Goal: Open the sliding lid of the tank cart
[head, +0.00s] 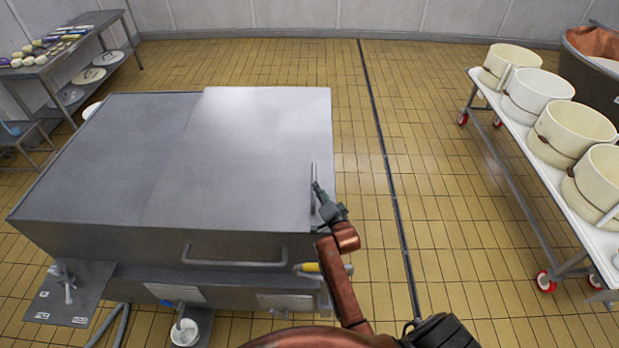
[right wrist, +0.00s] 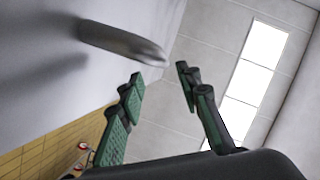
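The tank cart (head: 110,240) is a large grey steel box on the left half of the head view. Its sliding lid (head: 245,130) is a lighter, shinier panel over the right part of the top, with a darker panel (head: 125,140) to the left. An upright bar handle (head: 313,178) stands near the lid's right edge. My right gripper (head: 319,196) is beside the near end of this handle. In the right wrist view, my right gripper (right wrist: 160,78) is open and empty, and the handle (right wrist: 120,40) lies just beyond the fingertips. My left gripper is out of view.
A front rail (head: 235,263) and a valve (head: 185,330) are on the cart's near side. A white-topped cart (head: 535,165) with several cream tubs stands at right. A steel table (head: 75,50) with cheeses is at back left. Tiled floor between the carts is clear.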

